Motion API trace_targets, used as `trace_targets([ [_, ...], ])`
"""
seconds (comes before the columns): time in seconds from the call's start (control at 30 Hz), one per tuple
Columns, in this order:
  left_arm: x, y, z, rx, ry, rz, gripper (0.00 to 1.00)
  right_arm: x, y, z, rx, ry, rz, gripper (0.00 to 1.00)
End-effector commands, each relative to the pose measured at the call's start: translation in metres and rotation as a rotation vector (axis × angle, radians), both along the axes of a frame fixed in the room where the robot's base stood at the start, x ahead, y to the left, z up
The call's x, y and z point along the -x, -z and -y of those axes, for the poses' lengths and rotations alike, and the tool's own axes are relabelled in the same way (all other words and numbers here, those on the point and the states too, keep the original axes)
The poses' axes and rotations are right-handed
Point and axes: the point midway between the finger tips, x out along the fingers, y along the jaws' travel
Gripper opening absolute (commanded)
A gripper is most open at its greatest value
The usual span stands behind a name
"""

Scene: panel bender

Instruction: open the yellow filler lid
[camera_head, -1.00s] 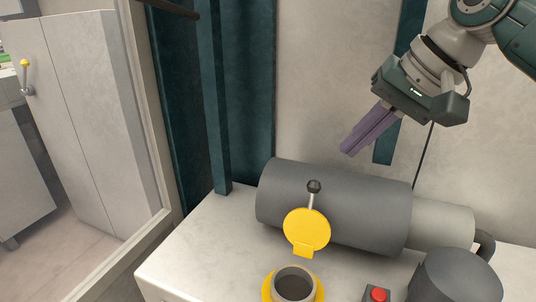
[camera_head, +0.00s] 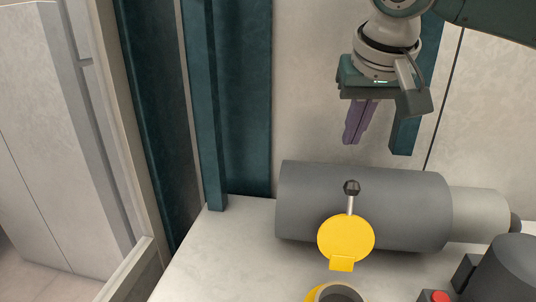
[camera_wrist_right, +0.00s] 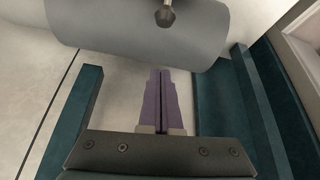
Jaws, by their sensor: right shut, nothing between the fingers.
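The yellow filler lid (camera_head: 346,239) stands raised at the front of a grey cylinder, above the round filler neck (camera_head: 340,294), whose dark opening is partly cut off by the bottom edge of the head view. A rod with a dark knob (camera_head: 351,187) rises from the lid. The knob also shows at the top of the right wrist view (camera_wrist_right: 165,17). My right gripper (camera_head: 351,141) is shut and empty, pointing down above the cylinder, apart from the lid and knob. Its purple fingers lie together in the right wrist view (camera_wrist_right: 160,72). My left gripper is not in view.
The large grey cylinder (camera_head: 405,205) lies on the pale bench top (camera_head: 235,255). A red button (camera_head: 439,297) and a dark grey round housing (camera_head: 512,268) are at the lower right. A teal post (camera_head: 208,110) stands at the left. The bench left of the cylinder is clear.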

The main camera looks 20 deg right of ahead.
Motion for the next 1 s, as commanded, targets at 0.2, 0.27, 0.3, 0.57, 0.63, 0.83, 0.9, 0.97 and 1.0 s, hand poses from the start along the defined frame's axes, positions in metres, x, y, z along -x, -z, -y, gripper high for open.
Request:
trace_targets([
  [0.2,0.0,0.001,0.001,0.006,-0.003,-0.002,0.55,-0.017,0.036,0.008,0.001,0.001,-0.002,0.0],
  [0.27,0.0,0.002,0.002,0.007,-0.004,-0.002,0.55,-0.021,0.044,0.009,0.0,0.001,-0.002,0.0],
  [0.3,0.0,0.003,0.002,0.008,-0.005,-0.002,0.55,-0.023,0.049,0.011,0.0,0.002,-0.002,0.0],
  [0.57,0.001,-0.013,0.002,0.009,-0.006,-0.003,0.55,-0.002,0.053,0.003,0.003,-0.005,-0.002,0.0],
  [0.63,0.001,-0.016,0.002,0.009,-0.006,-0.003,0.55,0.003,0.054,0.001,0.003,-0.004,0.0,0.0],
  [0.83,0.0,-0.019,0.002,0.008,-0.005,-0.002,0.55,0.012,0.058,-0.003,0.0,-0.003,0.0,0.0],
  [0.9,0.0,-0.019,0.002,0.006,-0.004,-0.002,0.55,0.012,0.058,-0.003,0.001,-0.003,0.001,0.0],
  [0.97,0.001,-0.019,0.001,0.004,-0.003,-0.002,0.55,0.012,0.058,-0.003,0.002,-0.003,0.0,0.0],
  [1.0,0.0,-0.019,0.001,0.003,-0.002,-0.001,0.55,0.012,0.058,-0.003,0.001,-0.002,0.001,0.0],
])
